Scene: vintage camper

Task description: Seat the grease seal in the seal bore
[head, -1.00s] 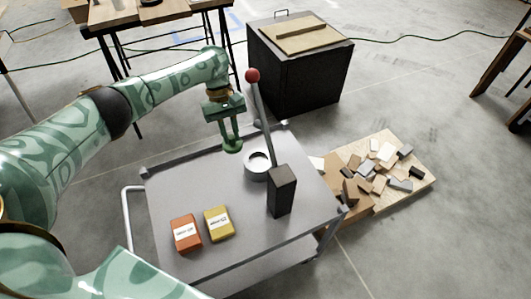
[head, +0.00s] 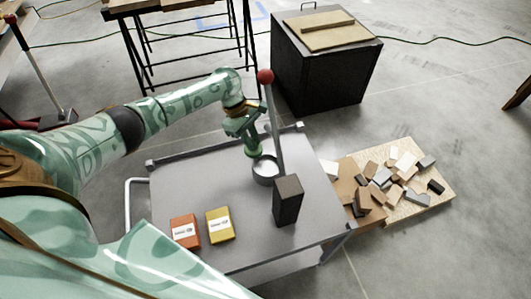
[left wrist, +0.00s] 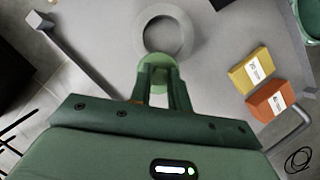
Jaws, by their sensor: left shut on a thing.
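The grease seal appears to be the round green piece (left wrist: 157,73) at my left fingertips; in the head view it is small (head: 254,149). My left gripper (head: 252,141) is shut on it and points down. In the left wrist view the gripper's two dark green fingers (left wrist: 160,88) end at the piece and hide part of it. The seal bore appears to be the pale grey ring (head: 266,178) on the cart, which also shows in the left wrist view (left wrist: 183,38). The green piece overlaps the ring's near edge there; contact cannot be told. My right gripper is not in view.
The grey cart top (head: 190,180) carries an orange box (head: 184,232), a yellow box (head: 220,225) and a dark upright block (head: 287,200). A lever with a red knob (head: 265,76) rises close beside my gripper. The cart's left half is largely clear.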

